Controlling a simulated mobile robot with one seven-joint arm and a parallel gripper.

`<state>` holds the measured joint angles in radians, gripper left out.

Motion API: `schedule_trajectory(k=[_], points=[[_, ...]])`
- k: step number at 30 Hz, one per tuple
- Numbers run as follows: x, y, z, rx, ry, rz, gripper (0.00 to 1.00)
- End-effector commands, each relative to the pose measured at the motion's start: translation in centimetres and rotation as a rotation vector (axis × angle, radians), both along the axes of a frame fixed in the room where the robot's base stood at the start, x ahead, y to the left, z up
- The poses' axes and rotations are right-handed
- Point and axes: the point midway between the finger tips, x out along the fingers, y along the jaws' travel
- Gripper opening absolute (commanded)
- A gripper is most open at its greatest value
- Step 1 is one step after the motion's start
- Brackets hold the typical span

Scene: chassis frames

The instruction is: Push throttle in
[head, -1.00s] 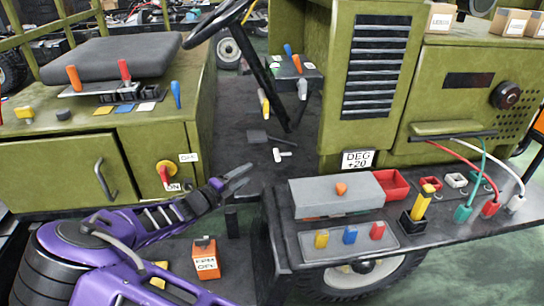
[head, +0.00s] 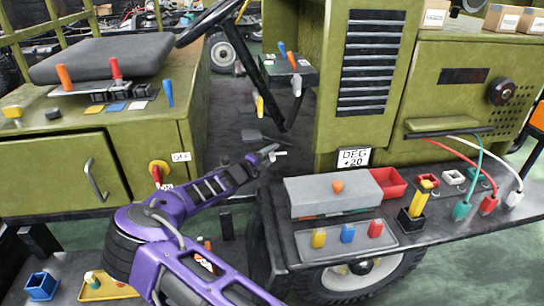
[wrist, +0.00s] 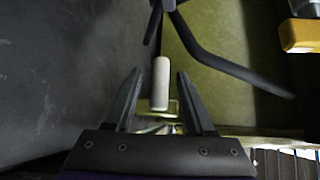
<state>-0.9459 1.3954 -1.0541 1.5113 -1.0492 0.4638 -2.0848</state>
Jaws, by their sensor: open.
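A small white T-shaped handle, which looks like the throttle, sits low in the dark footwell; its end (head: 281,153) shows just past my fingertips in the head view. In the wrist view the pale handle (wrist: 161,88) lies end-up between my two fingers. My gripper (head: 268,152) reaches into the footwell. Its fingers are apart in the wrist view (wrist: 160,73), one on each side of the handle, with a visible gap to each. Most of the handle is hidden by my gripper in the head view.
The steering wheel (head: 207,22) and its column stand above the footwell. A black pedal (head: 251,135) is near my gripper. A seat console with an ON/OFF-type red-yellow switch (head: 158,170) is at left.

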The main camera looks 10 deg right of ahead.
Motion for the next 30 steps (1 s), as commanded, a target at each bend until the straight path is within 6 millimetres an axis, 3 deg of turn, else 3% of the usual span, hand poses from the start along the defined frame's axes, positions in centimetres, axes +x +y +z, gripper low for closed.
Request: schedule_trajectory(k=[11,20,30], points=[[0.46,-0.51,-0.08,0.000,0.000,0.000,0.54],[0.44,-0.48,-0.10,0.000,0.000,0.000,0.02],[0.43,-0.47,-0.12,0.000,0.000,-0.001,0.00]])
